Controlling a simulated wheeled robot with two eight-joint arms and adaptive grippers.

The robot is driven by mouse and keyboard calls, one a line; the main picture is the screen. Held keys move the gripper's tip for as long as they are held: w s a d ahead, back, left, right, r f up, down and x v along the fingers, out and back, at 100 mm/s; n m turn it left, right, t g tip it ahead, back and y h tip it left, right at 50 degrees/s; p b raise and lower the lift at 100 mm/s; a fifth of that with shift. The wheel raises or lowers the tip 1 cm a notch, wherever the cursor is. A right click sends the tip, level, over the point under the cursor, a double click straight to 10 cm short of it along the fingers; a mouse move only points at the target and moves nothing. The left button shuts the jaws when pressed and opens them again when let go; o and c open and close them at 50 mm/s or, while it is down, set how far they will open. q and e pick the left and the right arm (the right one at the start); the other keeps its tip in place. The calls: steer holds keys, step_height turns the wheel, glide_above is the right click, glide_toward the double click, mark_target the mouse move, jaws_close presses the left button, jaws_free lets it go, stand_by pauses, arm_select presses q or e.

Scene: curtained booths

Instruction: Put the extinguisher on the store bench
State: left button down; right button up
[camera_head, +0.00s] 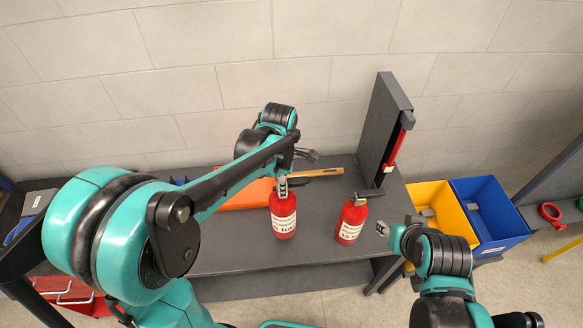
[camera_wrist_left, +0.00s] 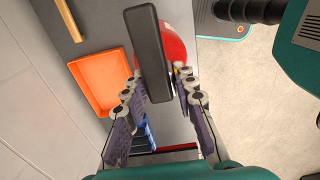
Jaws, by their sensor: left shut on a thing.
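Two red extinguishers with white labels and black tops show in the head view. My left gripper (camera_head: 283,188) is shut on the top of the left extinguisher (camera_head: 284,217), which is upright at the dark grey bench (camera_head: 225,255). I cannot tell whether its base touches the bench. In the left wrist view, the fingers (camera_wrist_left: 158,88) lie either side of its black handle (camera_wrist_left: 150,50), with the red body (camera_wrist_left: 175,45) behind. The other extinguisher (camera_head: 351,222) stands upright on the bench to the right. My right gripper (camera_head: 384,229) is beside it, apart; its jaw state is unclear.
An orange tray (camera_head: 240,201) and a wooden-handled tool (camera_head: 325,172) lie behind the held extinguisher. A grey upright panel (camera_head: 379,125) stands at the bench's right end. Yellow (camera_head: 455,222) and blue (camera_head: 503,228) bins are beyond it. Another dark surface (camera_head: 560,185) is far right.

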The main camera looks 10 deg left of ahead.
mark_target(275, 205)
arm_select(q)
steer(key=s, duration=0.1)
steer(key=s+a+f, duration=0.1)
steer(key=s+f, duration=0.1)
steer(key=shift+a, duration=0.3)
steer(key=shift+f, duration=2.15)
steer(key=shift+f, duration=0.15)
steer(key=c, duration=1.2)
jaws_free()
steer(key=shift+s, duration=0.1)
steer(key=shift+r, duration=0.2)
